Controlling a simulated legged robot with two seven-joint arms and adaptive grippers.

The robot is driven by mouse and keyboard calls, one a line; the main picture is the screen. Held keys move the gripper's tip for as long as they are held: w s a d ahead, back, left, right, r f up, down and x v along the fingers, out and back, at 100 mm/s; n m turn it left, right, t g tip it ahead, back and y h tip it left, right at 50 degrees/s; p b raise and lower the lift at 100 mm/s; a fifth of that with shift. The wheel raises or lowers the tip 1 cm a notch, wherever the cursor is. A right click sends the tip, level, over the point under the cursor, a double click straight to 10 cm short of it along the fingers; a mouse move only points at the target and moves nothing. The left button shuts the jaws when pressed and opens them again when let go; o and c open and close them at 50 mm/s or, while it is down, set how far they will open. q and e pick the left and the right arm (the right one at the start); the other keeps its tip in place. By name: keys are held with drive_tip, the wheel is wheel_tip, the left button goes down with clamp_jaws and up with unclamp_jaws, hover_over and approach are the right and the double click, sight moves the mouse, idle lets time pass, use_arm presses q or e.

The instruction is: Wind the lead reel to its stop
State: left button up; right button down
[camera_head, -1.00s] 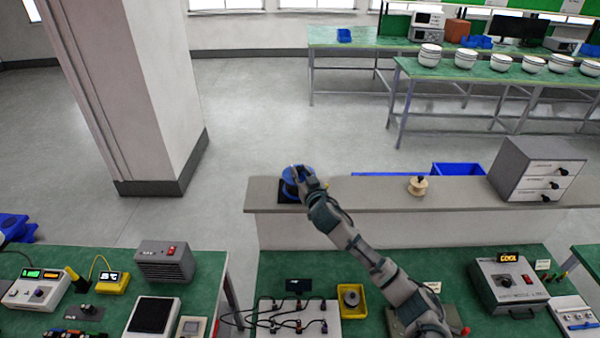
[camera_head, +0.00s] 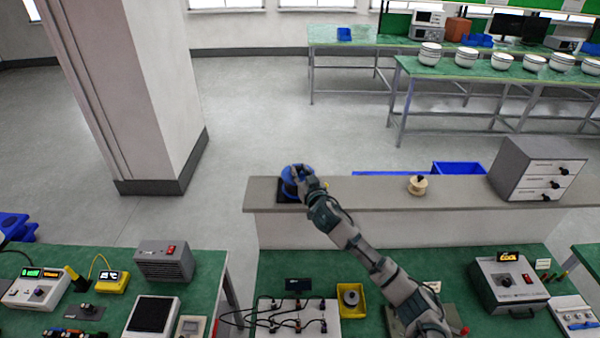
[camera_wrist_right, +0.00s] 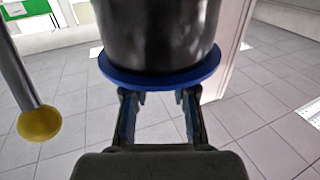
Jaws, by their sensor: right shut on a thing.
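The lead reel (camera_head: 289,186) is blue and sits on a dark base at the left end of the grey raised shelf. My right gripper (camera_head: 298,172) reaches up to it from the bench side and is shut on it, partly covering it. In the right wrist view the reel shows as a dark drum (camera_wrist_right: 158,35) above a blue flange (camera_wrist_right: 160,79). The two fingers (camera_wrist_right: 160,97) stand apart, with their tips at the flange; the exact contact is hidden. My left gripper is not in view.
A grey rod with a yellow ball end (camera_wrist_right: 38,122) shows left in the wrist view. On the shelf (camera_head: 375,196) are a small wooden spool (camera_head: 417,187) and a grey drawer cabinet (camera_head: 537,171). The shelf between reel and spool is clear. A yellow tray (camera_head: 352,300) lies below.

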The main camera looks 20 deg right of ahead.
drive_tip(key=shift+d+r, duration=0.1)
drive_tip(key=shift+r, duration=0.4)
drive_tip(key=c, duration=1.1)
unclamp_jaws()
drive_tip(key=shift+c, duration=0.2)
drive_tip(key=shift+o, duration=0.7)
drive_tip(key=shift+f, duration=0.3)
drive_tip(key=s+d, duration=0.1)
drive_tip(key=s, duration=1)
drive_tip(key=shift+s, duration=0.4)
